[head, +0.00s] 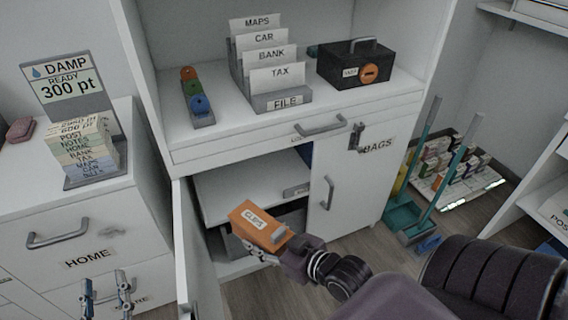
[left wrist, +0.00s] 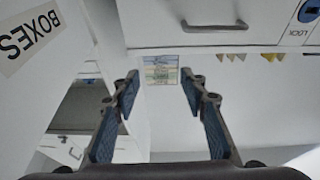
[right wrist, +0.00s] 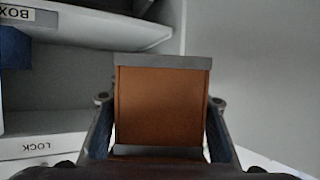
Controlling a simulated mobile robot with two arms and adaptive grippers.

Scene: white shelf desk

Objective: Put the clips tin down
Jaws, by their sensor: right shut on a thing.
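The clips tin (head: 258,226) is an orange box with a white "CLIPS" label and a grey end. My right gripper (head: 282,252) is shut on it and holds it in front of the open lower cupboard of the white desk. In the right wrist view the tin (right wrist: 160,105) fills the space between the fingers of the right gripper (right wrist: 160,140). My left gripper (head: 107,292) is low at the left, in front of the drawers, apart from the tin. In the left wrist view the left gripper (left wrist: 160,95) has its fingers wide apart with nothing between them.
The cupboard's inner shelf (head: 245,185) has bare white room. Its left door (head: 196,245) stands open; the right door, by the "BAGS" label (head: 378,145), is shut. The desk top holds a file rack (head: 282,100), a black box (head: 355,65) and a coloured-button strip (head: 197,97).

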